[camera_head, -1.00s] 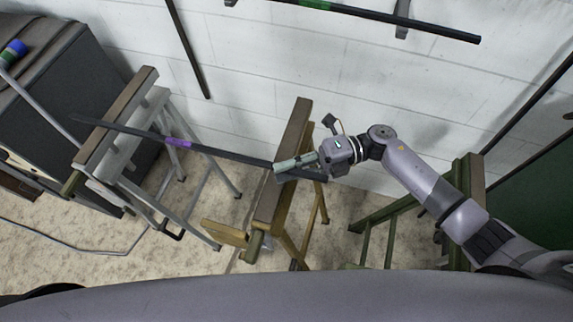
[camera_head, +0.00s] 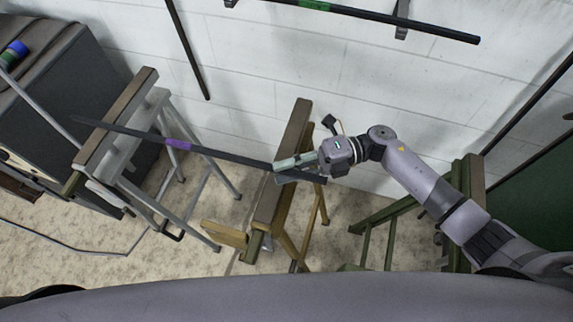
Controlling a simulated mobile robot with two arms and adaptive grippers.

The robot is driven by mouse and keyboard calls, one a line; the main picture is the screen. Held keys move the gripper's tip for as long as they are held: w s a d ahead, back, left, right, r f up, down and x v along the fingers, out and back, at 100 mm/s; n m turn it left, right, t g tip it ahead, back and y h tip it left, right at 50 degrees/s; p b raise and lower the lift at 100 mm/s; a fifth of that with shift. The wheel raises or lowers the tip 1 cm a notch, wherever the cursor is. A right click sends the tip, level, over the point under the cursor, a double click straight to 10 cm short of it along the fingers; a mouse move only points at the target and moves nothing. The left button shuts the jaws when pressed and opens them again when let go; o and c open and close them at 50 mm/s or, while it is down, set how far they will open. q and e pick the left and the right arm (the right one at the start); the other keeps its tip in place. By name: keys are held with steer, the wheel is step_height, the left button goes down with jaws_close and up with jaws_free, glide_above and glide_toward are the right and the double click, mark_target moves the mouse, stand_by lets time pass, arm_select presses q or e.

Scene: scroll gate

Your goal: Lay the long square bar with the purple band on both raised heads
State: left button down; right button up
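The long dark square bar (camera_head: 225,156) with the purple band (camera_head: 178,145) runs across the view, slanting down to the right. It crosses over the wooden head of the left grey trestle (camera_head: 139,91) and over the wooden head of the middle trestle (camera_head: 296,121). From above I cannot tell whether it touches both heads. My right gripper (camera_head: 279,173) is at the bar's right end, just by the middle head. Its fingers overlap the bar and hide part of it; whether they grip it is unclear. My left gripper is not in view.
A green trestle (camera_head: 468,180) stands at the right, partly behind my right arm. Another dark bar with a green band (camera_head: 316,5) sits on wall brackets at the top. A dark cabinet (camera_head: 60,110) stands at the left. The white wall is close behind the trestles.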

steer(key=v, duration=1.2)
steer(key=shift+r, duration=0.25)
